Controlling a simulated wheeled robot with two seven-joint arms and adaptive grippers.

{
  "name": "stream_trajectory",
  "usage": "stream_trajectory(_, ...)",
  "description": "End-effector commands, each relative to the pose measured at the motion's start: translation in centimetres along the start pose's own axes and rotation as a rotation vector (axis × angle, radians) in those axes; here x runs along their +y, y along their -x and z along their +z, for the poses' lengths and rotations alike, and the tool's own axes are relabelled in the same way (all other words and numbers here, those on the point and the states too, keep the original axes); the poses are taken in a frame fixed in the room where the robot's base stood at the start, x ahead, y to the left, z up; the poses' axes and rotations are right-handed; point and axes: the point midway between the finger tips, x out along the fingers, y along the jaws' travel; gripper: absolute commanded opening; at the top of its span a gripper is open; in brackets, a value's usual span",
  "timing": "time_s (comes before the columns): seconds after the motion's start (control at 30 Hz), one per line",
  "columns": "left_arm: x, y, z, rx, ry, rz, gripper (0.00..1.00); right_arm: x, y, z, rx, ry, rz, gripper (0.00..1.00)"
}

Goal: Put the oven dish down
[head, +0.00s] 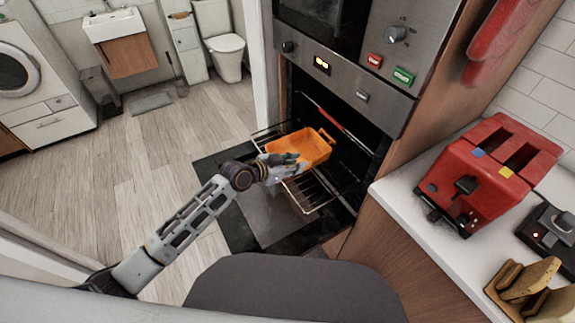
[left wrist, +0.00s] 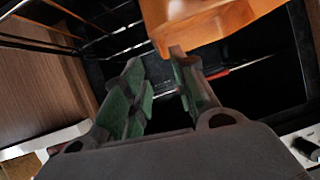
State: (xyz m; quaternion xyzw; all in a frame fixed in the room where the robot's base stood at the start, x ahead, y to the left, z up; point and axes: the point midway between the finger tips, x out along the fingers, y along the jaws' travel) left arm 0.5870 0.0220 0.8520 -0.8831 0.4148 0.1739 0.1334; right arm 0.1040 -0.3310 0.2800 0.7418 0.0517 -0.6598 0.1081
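The orange oven dish (head: 314,147) is at the oven's pulled-out wire rack (head: 311,191), with its far handle toward the oven's inside. It looks level and appears to rest on the rack, but its underside is hidden. My left gripper (head: 290,165) is at the dish's near left end and covers part of it. In the left wrist view my left gripper (left wrist: 160,72) has its green-padded fingers apart, with nothing between them. The dish (left wrist: 207,22) is just beyond the right fingertip; I cannot tell if they touch. My right gripper is out of view.
The oven door (head: 268,213) hangs open below the rack. The control panel (head: 345,77) is above the opening. The floor at left (head: 130,190) is clear.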

Motion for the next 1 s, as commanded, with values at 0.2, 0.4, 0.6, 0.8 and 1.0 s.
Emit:
stream_trajectory(0.2, 0.0, 2.1, 0.1, 0.000, 0.001, 0.000, 0.27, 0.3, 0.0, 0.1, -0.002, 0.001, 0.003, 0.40)
stream_trajectory(0.4, 0.0, 3.2, 0.0, 0.000, 0.001, 0.001, 0.27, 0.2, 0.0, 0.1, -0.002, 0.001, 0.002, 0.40)
stream_trajectory(0.6, 0.0, 3.4, 0.0, 0.000, 0.000, 0.001, 0.27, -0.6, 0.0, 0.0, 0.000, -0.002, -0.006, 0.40)
stream_trajectory(0.8, 0.0, 3.4, 0.0, 0.000, 0.001, 0.001, 0.27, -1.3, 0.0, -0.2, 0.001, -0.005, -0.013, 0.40)
stream_trajectory(1.0, 0.0, 3.4, 0.0, 0.000, 0.001, 0.001, 0.27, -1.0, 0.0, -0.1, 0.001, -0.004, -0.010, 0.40)
